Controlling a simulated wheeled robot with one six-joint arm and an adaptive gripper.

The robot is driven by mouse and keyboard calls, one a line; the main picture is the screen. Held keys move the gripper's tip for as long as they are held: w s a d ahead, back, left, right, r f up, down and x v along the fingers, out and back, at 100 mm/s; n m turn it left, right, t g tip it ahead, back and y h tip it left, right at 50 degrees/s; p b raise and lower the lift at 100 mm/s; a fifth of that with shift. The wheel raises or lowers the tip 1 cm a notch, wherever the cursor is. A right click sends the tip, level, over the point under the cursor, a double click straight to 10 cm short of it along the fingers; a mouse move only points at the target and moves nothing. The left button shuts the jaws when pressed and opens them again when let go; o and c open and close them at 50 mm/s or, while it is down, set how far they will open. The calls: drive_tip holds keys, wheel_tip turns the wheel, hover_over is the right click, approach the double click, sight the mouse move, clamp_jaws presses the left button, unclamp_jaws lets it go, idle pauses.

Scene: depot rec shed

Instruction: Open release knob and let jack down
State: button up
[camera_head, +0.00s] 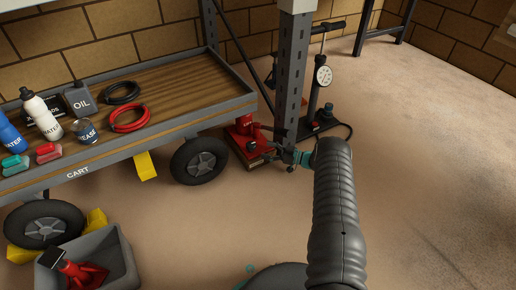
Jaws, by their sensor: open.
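My gripper (283,155) is low, just right of the jack's base, at the end of my dark ribbed arm. It is open, its small dark fingers pointing left toward the jack. I cannot tell whether they touch it. The release knob is too small or hidden to make out.
A wooden-topped cart (165,75) with bottles and cables fills the left. A grey perforated post (291,70) rises close behind my gripper. A floor pump (322,77) stands behind it. A grey bin (115,262) is front left. Floor at right is clear.

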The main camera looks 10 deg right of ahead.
drive_tip(key=shift+v, duration=1.85)
